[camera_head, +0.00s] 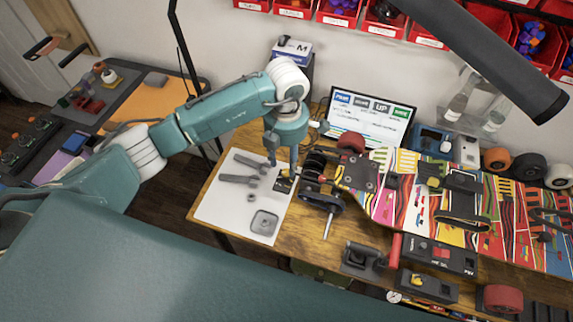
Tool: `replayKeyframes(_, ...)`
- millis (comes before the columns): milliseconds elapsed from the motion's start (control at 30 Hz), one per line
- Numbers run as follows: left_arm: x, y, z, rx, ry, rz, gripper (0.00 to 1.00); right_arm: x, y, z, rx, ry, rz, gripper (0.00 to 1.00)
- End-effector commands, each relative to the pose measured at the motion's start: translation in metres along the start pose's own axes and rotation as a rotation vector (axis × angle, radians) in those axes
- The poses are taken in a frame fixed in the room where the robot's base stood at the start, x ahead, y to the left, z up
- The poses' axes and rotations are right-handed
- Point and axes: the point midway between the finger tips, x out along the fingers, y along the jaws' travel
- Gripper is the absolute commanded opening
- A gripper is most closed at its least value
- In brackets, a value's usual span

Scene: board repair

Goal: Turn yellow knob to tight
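A small yellow knob (417,281) sits on a black control box (436,288) at the front edge of the workbench. A second black box (450,257) with a red knob (440,253) lies just behind it. The lettering beside the knobs is too small to read surely. My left gripper (282,164) points down over the right side of the white mat, far to the left of and behind the yellow knob. Its two fingers are apart, with nothing visible between them. A small black and yellow part (284,183) lies just below the fingertips. My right gripper is not in view.
A white mat (224,211) holds grey tools and a square part. Skateboard trucks, a colourful deck (394,203), loose wheels (499,298) and a screen (369,117) crowd the bench. Red bins (337,15) hang behind. Bare wood (312,249) shows at the front middle.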

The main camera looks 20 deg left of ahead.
Motion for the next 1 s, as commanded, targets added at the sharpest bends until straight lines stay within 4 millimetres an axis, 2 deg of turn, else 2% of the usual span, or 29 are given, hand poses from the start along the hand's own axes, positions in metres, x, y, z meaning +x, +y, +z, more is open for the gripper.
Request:
replayKeyframes(100,0.020,-0.001,-0.001,-0.002,0.003,-0.004,0.40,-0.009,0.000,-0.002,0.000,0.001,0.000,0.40)
replayKeyframes(300,0.043,-0.001,0.001,-0.001,-0.001,-0.003,0.40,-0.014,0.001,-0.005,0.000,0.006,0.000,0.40)
replayKeyframes(667,0.050,0.000,0.001,0.000,-0.003,-0.002,0.40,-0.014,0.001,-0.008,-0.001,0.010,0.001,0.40)
replayKeyframes(867,0.050,0.000,0.001,0.000,-0.003,-0.002,0.02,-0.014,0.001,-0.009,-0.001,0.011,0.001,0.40)
replayKeyframes(1000,0.050,0.000,0.001,-0.002,-0.002,-0.002,0.00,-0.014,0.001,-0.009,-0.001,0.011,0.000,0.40)
